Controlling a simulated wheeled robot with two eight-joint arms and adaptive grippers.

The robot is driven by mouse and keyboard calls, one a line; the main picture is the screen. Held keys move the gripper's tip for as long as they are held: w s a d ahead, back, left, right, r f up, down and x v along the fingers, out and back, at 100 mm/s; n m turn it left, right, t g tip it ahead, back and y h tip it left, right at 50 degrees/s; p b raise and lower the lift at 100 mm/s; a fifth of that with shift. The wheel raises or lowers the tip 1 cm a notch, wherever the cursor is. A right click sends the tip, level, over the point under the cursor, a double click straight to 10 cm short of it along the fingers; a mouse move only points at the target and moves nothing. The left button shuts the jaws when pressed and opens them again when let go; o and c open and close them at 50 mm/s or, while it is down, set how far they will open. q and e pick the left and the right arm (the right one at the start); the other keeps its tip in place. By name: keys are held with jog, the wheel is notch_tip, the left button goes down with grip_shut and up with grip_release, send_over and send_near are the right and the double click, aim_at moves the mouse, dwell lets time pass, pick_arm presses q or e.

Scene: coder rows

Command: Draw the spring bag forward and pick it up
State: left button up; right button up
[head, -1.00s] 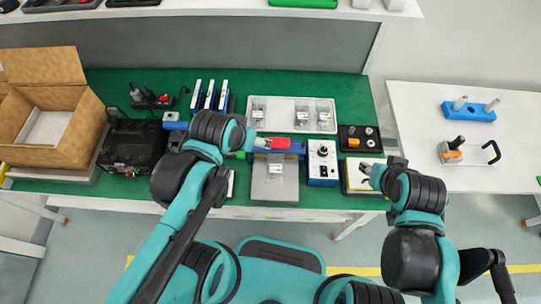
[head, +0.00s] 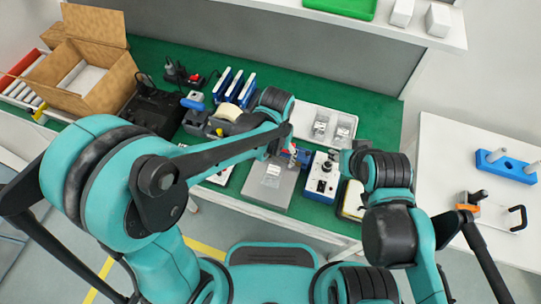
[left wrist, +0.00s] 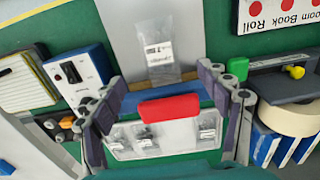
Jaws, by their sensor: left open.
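A clear bag with a white label (head: 272,171) lies on the grey plate (head: 262,192) of the bench device. In the left wrist view the labelled bag (left wrist: 157,50) lies on the plate, above the device's red bar (left wrist: 169,108). I cannot make out its contents. My left gripper (head: 290,152) is over the red bar end of the device. In the left wrist view my left gripper (left wrist: 165,76) is open, its fingers either side of the bar and the bag's near end, with nothing held. My right gripper (head: 338,160) is beside the white knob box; its fingers are too small to read.
The white knob box (head: 321,180) stands right of the plate. Behind is a white tray (head: 300,116) with clear bags. Left are a tape dispenser (head: 226,118), blue binders (head: 232,86) and an open cardboard box (head: 85,70). A side table (head: 455,150) stands right.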

aim_at(275, 169)
pick_arm(q)
jog(key=shift+f, duration=0.1)
notch_tip(275, 169, down, 8)
jog(key=b, duration=0.3)
jog(key=shift+r, duration=0.2)
jog(key=c, duration=1.2)
